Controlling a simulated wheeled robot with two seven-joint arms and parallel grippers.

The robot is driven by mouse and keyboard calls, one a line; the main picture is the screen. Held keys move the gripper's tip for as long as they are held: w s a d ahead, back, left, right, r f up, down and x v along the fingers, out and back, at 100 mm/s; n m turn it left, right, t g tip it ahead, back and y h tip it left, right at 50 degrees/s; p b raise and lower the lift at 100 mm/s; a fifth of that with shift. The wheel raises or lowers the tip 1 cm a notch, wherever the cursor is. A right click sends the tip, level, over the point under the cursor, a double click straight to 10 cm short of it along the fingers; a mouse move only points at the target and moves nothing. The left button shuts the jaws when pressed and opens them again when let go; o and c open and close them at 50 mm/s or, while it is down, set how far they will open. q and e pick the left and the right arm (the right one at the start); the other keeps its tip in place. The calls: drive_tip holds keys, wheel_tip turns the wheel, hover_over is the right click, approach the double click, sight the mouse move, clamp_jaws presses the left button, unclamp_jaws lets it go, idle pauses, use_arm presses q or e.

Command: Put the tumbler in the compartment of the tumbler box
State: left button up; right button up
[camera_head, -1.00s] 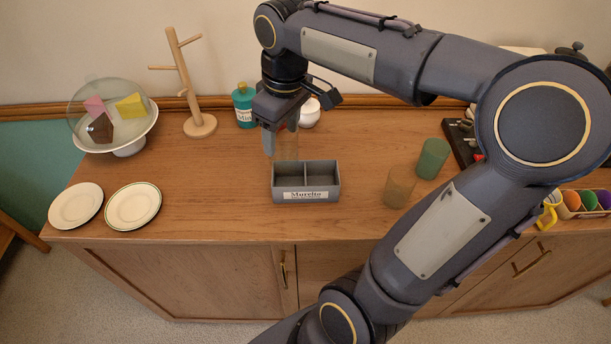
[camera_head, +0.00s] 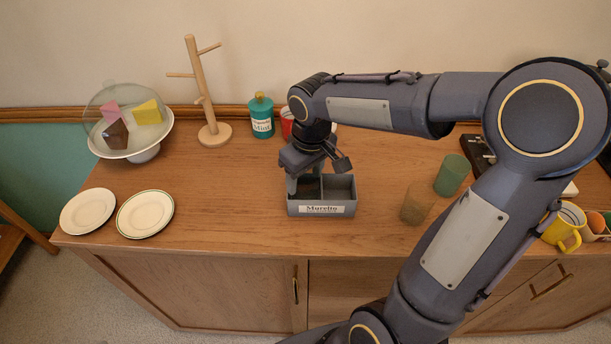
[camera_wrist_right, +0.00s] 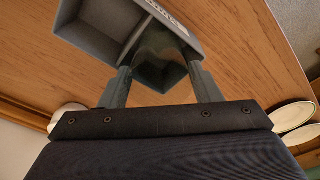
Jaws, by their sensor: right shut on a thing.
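The tumbler box (camera_head: 321,209) is a small grey open box with two compartments and a "Muretto" label, standing mid-counter. It also shows in the right wrist view (camera_wrist_right: 95,42). My right gripper (camera_head: 306,185) is lowered at the left compartment, pointing down. In the right wrist view its fingers (camera_wrist_right: 163,85) are shut on a see-through, smoky tumbler (camera_wrist_right: 162,50), which lies over or in one compartment; how deep it sits I cannot tell. The gripper hides the tumbler in the head view. The right compartment looks empty. My left gripper is not in view.
An amber tumbler (camera_head: 417,204) and a green tumbler (camera_head: 452,175) stand right of the box, near my right arm. Two plates (camera_head: 145,214) and a domed cake stand (camera_head: 140,150) are left.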

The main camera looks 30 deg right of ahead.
drive_tip(key=shift+f, duration=0.2)
drive_tip(key=shift+f, duration=0.1)
drive_tip(key=shift+f, duration=0.15)
drive_tip(key=o, duration=1.4)
wheel_tip(320, 180, up, 12)
drive_tip(key=s, duration=0.2)
drive_tip(key=s+a+f+m+t+y, duration=0.1)
drive_tip(key=s+f, duration=0.1)
drive_tip(key=s, duration=0.3)
drive_tip(key=s+a+f+m+t+y, duration=0.1)
drive_tip(key=s+f+m, duration=0.1)
drive_tip(key=s, duration=0.3)
drive_tip(key=s+a+f+m+t+y, duration=0.1)
drive_tip(key=s+a+f+t, duration=0.1)
drive_tip(key=s, duration=0.3)
drive_tip(key=shift+a+f+y+p, duration=0.1)
drive_tip(key=shift+f+y+p, duration=0.25)
drive_tip(key=shift+f, duration=0.45)
